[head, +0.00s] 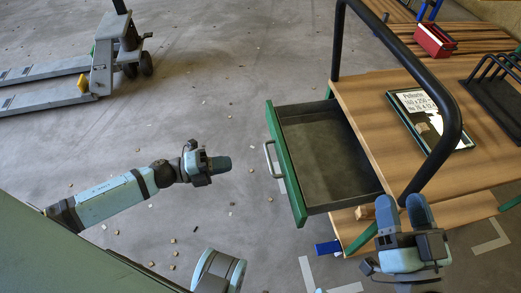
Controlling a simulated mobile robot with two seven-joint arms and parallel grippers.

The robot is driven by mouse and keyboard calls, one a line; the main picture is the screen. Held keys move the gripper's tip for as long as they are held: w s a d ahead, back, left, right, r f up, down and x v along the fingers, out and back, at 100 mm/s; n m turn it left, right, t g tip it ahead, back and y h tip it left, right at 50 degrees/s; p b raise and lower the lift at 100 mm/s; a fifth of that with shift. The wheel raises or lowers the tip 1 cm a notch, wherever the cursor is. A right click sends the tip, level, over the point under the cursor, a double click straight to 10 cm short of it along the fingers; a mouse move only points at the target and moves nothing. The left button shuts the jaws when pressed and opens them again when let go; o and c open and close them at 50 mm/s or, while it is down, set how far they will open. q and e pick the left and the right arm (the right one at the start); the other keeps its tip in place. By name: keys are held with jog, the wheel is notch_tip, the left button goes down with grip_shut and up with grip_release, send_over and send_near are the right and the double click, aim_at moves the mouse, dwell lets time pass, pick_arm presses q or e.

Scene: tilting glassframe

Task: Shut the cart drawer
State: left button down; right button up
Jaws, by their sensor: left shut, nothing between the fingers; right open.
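The cart drawer (318,150) is pulled out from the left side of the wooden-topped cart (370,90). It has a green front (284,160) with a light bar handle (271,158), and its grey inside looks empty. My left gripper (222,164) is shut and empty, in the air to the left of the handle, with a gap between them. My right gripper (418,208) is open and empty at the lower right, in front of the cart's near edge. It hides part of the cart edge.
A black tube frame (455,110) arches over the cart top. A pallet jack (105,65) stands at upper left. Small chips litter the open floor.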

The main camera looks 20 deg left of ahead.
aim_at(282, 154)
pick_arm(q)
jog(key=b+x, duration=0.2)
jog(key=x, duration=1.1)
jog(key=shift+w+d+b, duration=0.1)
jog(key=shift+w+b, duration=0.05)
jog(key=shift+b, duration=0.15)
jog(key=shift+d, duration=0.1)
pick_arm(e)
jog(key=f, duration=0.1)
jog(key=f+g, duration=0.1)
jog(key=f, duration=0.1)
jog(key=shift+w+a+f, duration=0.15)
jog(key=shift+a, duration=0.1)
pick_arm(q)
jog(key=shift+r, duration=0.1)
